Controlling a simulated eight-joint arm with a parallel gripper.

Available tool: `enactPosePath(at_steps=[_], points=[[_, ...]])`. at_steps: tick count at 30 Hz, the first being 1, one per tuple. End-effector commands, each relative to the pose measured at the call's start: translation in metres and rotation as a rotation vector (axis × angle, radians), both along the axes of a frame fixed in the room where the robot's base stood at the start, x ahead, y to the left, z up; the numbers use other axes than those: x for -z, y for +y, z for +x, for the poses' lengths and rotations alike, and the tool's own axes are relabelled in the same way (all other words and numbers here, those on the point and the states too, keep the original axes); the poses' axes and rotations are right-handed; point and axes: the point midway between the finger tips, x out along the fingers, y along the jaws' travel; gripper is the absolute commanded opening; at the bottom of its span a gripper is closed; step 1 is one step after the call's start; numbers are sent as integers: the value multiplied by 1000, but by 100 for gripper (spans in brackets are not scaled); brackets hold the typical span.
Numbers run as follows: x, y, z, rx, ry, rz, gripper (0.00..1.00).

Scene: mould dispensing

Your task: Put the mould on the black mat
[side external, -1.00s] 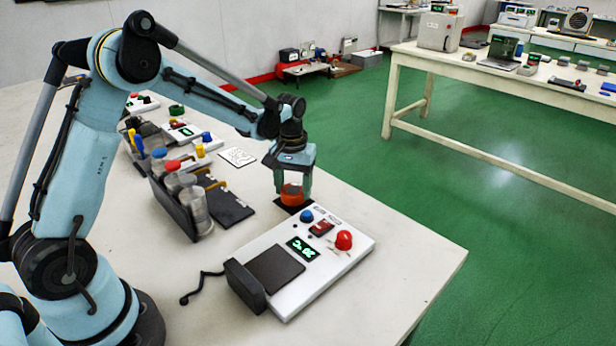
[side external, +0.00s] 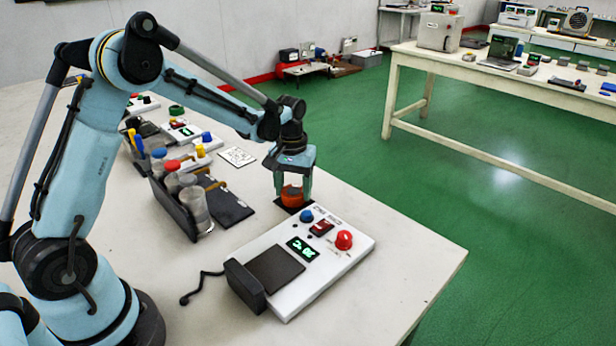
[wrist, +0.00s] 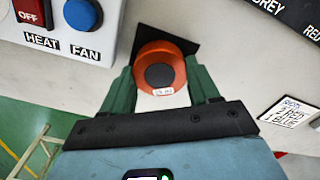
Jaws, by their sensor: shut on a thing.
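The orange round mould (side external: 291,196) is between the fingers of my gripper (side external: 293,188), just behind the white control box. In the wrist view the mould (wrist: 160,70) has a dark grey round centre and a small white label, and my gripper (wrist: 163,88) has a green finger on each side of it. The gripper is shut on the mould. The black mat (side external: 281,203) shows partly around the mould's base; its corner also shows in the wrist view (wrist: 178,43). The mould is over the mat; I cannot tell whether it touches it.
The white control box (side external: 330,262) with blue and red knobs stands close in front of the gripper. A dark rack (side external: 180,212) with capped jars stands to the left. A printed card (side external: 238,157) lies behind. The table is clear to the right.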

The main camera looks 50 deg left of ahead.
Motion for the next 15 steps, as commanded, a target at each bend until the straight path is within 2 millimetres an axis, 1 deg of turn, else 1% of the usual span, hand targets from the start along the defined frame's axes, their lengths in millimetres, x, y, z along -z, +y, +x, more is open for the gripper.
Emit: enactPosePath(at_steps=[8,9,13,14,15], points=[[3,0,0,0,0,0,25],[3,0,0,0,0,0,66],[3,0,0,0,0,0,86],[3,0,0,0,0,0,90],[3,0,0,0,0,0,90]])
